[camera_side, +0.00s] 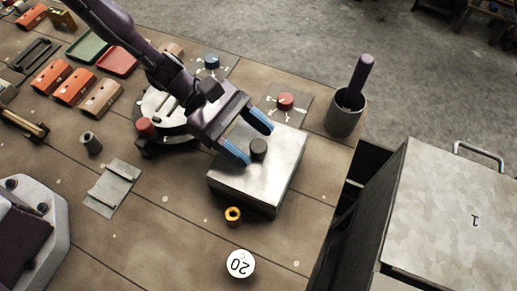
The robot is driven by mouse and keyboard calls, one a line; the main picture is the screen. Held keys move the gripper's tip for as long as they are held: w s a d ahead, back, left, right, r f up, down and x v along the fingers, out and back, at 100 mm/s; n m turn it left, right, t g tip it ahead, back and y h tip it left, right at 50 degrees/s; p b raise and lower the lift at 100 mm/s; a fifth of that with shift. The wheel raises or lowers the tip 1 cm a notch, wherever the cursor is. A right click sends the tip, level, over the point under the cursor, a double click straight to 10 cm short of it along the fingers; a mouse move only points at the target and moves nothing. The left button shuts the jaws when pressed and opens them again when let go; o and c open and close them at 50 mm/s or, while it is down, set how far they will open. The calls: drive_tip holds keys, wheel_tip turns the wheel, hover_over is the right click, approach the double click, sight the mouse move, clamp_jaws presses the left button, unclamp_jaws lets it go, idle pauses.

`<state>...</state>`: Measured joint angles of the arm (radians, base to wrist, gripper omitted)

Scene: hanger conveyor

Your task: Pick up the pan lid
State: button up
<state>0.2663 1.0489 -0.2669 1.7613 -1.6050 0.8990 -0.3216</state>
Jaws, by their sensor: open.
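The pan lid (270,179) looks like a square silver metal plate with a dark round knob (258,149) on top. It sits on a dark square body on the brown table. My gripper (253,141) has two blue fingertips and is open. The fingertips are spread to either side of the knob, one toward the upper right and one toward the lower left. I cannot tell whether either finger touches the knob or the lid.
A red knob (285,101) and a dark cup (344,115) with a purple handle stand behind. A metal box (455,215) is at right. Orange blocks (75,86) are at left.

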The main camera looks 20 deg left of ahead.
drive_tip(key=c, duration=1.1)
